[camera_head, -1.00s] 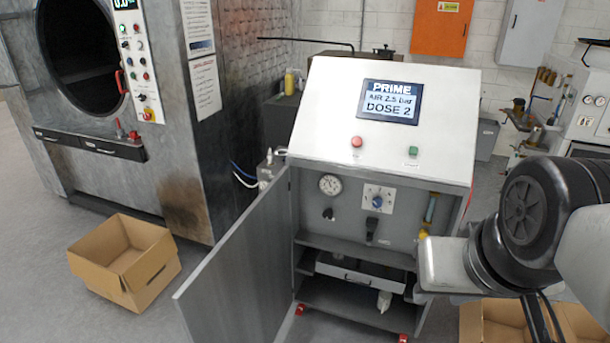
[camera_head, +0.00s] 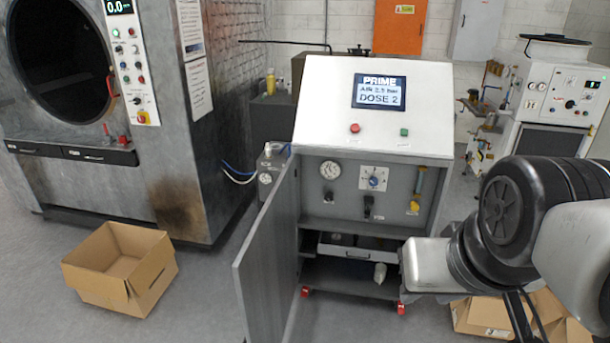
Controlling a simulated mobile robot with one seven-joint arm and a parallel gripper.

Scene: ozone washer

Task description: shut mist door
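The mist cabinet (camera_head: 372,135) stands in the middle, with a sloped white top and a screen reading "PRIME AIR 2.5 bar DOSE 2". Its grey door (camera_head: 268,262) is hinged on the left side and stands wide open, swung out toward me. The open front shows a gauge (camera_head: 330,170), a dial (camera_head: 374,179), a shelf and a drawer (camera_head: 357,251). My arm shows at the right, in front of the cabinet's lower right side and apart from the door. The fingers of my gripper cannot be made out.
An open cardboard box (camera_head: 120,268) lies on the floor at left, before a large washer (camera_head: 165,120) with a round opening. More cardboard boxes (camera_head: 485,315) lie at lower right. A white machine (camera_head: 553,90) stands behind right. Floor between the left box and door is clear.

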